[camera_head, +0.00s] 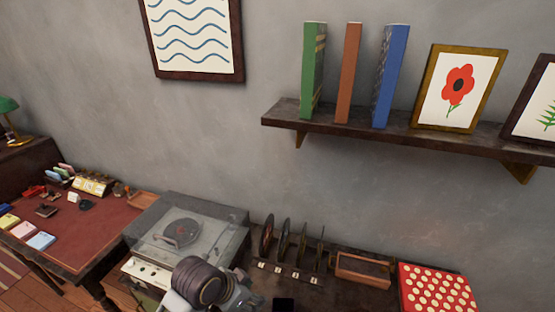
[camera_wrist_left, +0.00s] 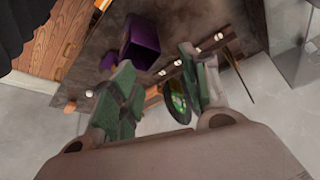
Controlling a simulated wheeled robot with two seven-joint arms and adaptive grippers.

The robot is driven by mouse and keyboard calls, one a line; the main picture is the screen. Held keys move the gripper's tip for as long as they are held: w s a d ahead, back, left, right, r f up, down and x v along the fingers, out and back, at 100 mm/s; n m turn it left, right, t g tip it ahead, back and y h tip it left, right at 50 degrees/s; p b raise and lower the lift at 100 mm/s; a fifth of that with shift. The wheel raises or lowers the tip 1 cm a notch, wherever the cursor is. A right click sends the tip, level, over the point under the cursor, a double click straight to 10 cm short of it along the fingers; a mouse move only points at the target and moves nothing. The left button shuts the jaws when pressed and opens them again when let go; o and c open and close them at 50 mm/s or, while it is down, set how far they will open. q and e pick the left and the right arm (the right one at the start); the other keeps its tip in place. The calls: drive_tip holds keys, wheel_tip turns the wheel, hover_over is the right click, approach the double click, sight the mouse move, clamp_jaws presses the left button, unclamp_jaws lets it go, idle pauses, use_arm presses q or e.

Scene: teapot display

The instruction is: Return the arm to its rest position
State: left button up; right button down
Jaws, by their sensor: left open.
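My left arm shows at the bottom of the head view as a grey and dark rounded link; the left gripper's fingers cannot be made out there. In the left wrist view my left gripper (camera_wrist_left: 158,78) has its two greenish fingers spread apart, with no object clearly held between them. A dark disc with a green label (camera_wrist_left: 178,103) appears beyond the gap, apparently behind the fingers. My right gripper is in neither view.
A record player (camera_head: 180,233) with a clear lid stands beside a red-topped desk (camera_head: 85,235). Several upright discs (camera_head: 284,240), a wooden tray (camera_head: 362,270) and a red dotted box (camera_head: 436,287) stand to the right. A wall shelf (camera_head: 400,138) holds books and pictures. A purple box (camera_wrist_left: 140,45) shows too.

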use_arm(q)
drive_tip(key=s+a+f+n+y, duration=0.2)
drive_tip(key=s+a+f+n, duration=0.15)
drive_tip(key=a, duration=0.35)
drive_tip(key=s+a+f+n+y, duration=0.2)
drive_tip(key=s+a+n, duration=0.15)
drive_tip(key=a, duration=0.45)
wheel_tip(320, 180, down, 33)
drive_tip(key=s+g, duration=0.1)
drive_tip(key=s, duration=0.1)
drive_tip(key=s+a+f, duration=0.2)
drive_tip(key=s+f, duration=0.8)
drive_tip(key=s, duration=0.1)
drive_tip(key=s+a+f+g, duration=0.1)
drive_tip(key=s+a+f, duration=0.1)
drive_tip(key=s+f, duration=0.8)
drive_tip(key=shift+s+f+g, duration=0.2)
drive_tip(key=shift+s+g, duration=0.1)
drive_tip(key=shift+s, duration=0.55)
drive_tip(key=shift+w+m, duration=0.15)
drive_tip(key=shift+m, duration=0.15)
